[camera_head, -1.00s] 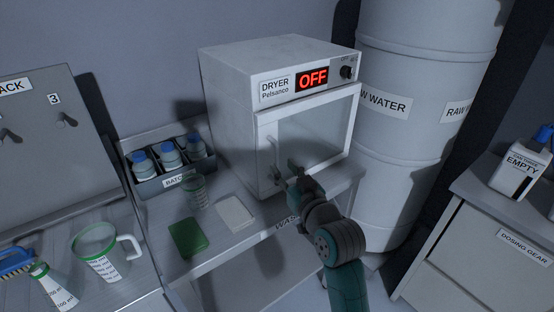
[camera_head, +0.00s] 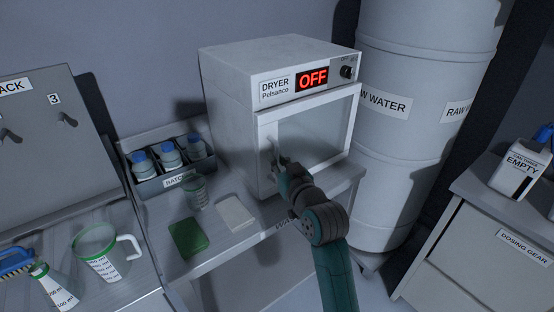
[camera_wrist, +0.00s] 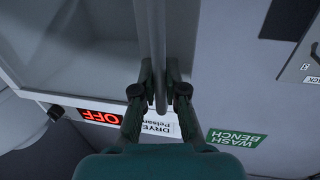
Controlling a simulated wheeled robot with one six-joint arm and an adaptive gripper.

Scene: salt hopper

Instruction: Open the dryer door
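The dryer (camera_head: 228,100) is a white box on a bench, its display reading OFF. Its glass-fronted door (camera_head: 325,135) looks closed in the head view. The upright bar handle (camera_head: 272,147) is near the door's left edge. My gripper (camera_head: 280,162) is at the lower part of this handle. In the wrist view the handle (camera_wrist: 159,40) runs between the two fingers of my gripper (camera_wrist: 159,75), which lie close along both sides of it and look shut on it. The dryer's face with the display (camera_wrist: 100,117) appears upside down there.
A green pad (camera_head: 188,239), a white pad (camera_head: 236,213) and a clear jar (camera_head: 195,192) sit on the bench left of my arm. A rack of blue-capped bottles (camera_head: 145,188) is behind them. A large white barrel (camera_head: 400,150) stands close on the dryer's right.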

